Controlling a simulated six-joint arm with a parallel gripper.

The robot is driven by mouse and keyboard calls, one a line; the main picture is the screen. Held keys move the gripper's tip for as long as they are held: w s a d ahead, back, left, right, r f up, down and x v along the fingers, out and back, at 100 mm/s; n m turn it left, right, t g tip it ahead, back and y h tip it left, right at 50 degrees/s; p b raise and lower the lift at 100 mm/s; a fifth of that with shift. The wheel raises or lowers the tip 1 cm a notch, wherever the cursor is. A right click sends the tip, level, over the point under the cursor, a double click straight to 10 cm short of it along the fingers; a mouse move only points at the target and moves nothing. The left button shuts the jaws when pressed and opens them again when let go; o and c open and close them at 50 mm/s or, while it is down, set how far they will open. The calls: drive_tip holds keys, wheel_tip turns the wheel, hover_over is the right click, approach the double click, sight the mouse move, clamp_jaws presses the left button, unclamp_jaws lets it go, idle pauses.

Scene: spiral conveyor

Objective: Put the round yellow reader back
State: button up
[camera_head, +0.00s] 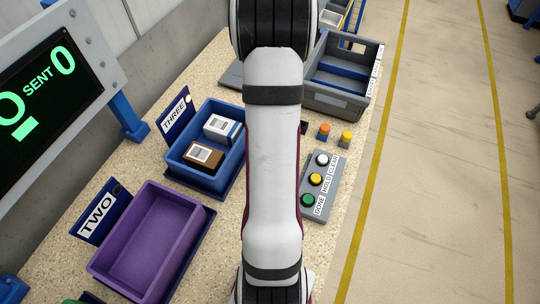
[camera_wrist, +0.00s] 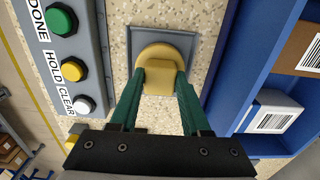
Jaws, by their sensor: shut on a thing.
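The round yellow reader (camera_wrist: 160,52) shows in the wrist view, with a raised yellow grip block on top. My gripper (camera_wrist: 160,76) has its two green fingers closed on that block from both sides. The reader is over a grey square plate (camera_wrist: 186,38) on the speckled bench top. I cannot tell whether it touches the plate or is just above it. In the head view my arm hides the gripper, the reader and the plate.
The button panel (camera_head: 316,190) with green, yellow and white buttons stands to the right. The blue bin (camera_head: 211,184) marked THREE holds two labelled boxes. The purple bin (camera_head: 146,238) at TWO is empty. A grey tray (camera_head: 336,103) and two small knobs stand farther back.

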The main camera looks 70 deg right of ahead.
drive_tip(key=o, duration=1.2)
drive_tip(key=shift+f, duration=0.15)
wheel_tip(320, 180, up, 16)
drive_tip(key=w+a+r+n, duration=0.1)
drive_tip(key=w+a+n, duration=0.25)
drive_tip(key=a, duration=0.55)
drive_tip(key=w+a+r+n, duration=0.2)
drive_tip(key=w+a+n, duration=0.15)
drive_tip(key=a, duration=0.55)
drive_tip(key=s+a+n+y, duration=0.1)
drive_tip(key=s+a+n, duration=0.1)
drive_tip(key=a, duration=0.5)
drive_tip(key=s+a+f+n, duration=0.1)
drive_tip(key=s+a+n, duration=0.2)
drive_tip(key=a, duration=0.5)
drive_tip(key=shift+s+a+y, duration=0.25)
drive_tip(key=shift+s+y, duration=0.15)
drive_tip(key=shift+s, duration=0.45)
